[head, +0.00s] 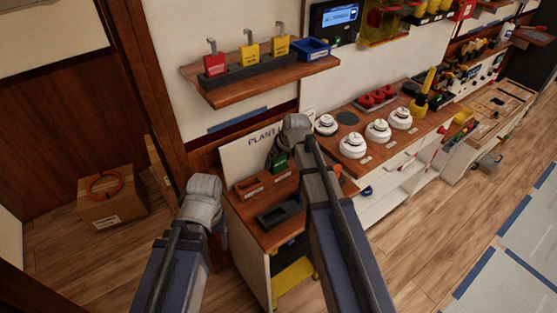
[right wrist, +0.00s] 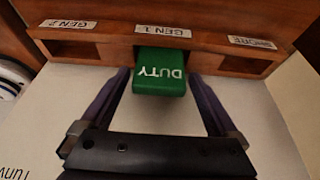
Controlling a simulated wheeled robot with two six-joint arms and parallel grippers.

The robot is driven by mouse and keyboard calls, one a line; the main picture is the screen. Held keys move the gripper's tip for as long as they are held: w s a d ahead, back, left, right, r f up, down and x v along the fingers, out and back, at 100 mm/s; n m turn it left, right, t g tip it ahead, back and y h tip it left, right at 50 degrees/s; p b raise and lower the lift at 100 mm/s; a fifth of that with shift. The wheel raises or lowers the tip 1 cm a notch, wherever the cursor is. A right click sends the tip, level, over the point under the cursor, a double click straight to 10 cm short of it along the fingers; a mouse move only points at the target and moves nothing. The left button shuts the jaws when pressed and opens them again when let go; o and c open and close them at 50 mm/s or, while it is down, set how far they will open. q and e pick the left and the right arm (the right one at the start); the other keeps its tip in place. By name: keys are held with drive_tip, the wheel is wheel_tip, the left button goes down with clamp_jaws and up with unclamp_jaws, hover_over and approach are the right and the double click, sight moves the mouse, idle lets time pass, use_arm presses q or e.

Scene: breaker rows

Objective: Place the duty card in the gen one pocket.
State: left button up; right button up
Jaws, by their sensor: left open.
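The green duty card (right wrist: 161,72) sits at the gen one pocket (right wrist: 165,42) of a wooden rack, in the right wrist view. Its far end is at the opening and its near part sticks out. My right gripper (right wrist: 161,76) has one finger on each side of the card; I cannot tell whether they touch it. In the head view a bit of green card (head: 280,163) shows beside my right gripper (head: 277,157). My left gripper (head: 220,232) is low at the left, away from the card, with its fingers mostly hidden behind its wrist.
A dark tray (head: 280,214) lies on the wooden counter. Smoke detectors (head: 352,146) stand at the right.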

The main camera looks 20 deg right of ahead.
use_arm(q)
drive_tip(key=shift+r, duration=0.1)
use_arm(e)
drive_tip(key=shift+r, duration=0.1)
use_arm(q)
wheel_tip(320, 180, up, 11)
drive_tip(key=p, duration=1.1)
use_arm(e)
drive_tip(key=v, duration=1.2)
drive_tip(key=shift+r, duration=0.15)
drive_tip(key=shift+w, duration=0.1)
use_arm(q)
wheel_tip(320, 180, down, 11)
drive_tip(key=b, duration=1.1)
use_arm(e)
drive_tip(key=x, duration=1.2)
drive_tip(key=shift+f, duration=0.25)
drive_tip(key=shift+r, duration=0.1)
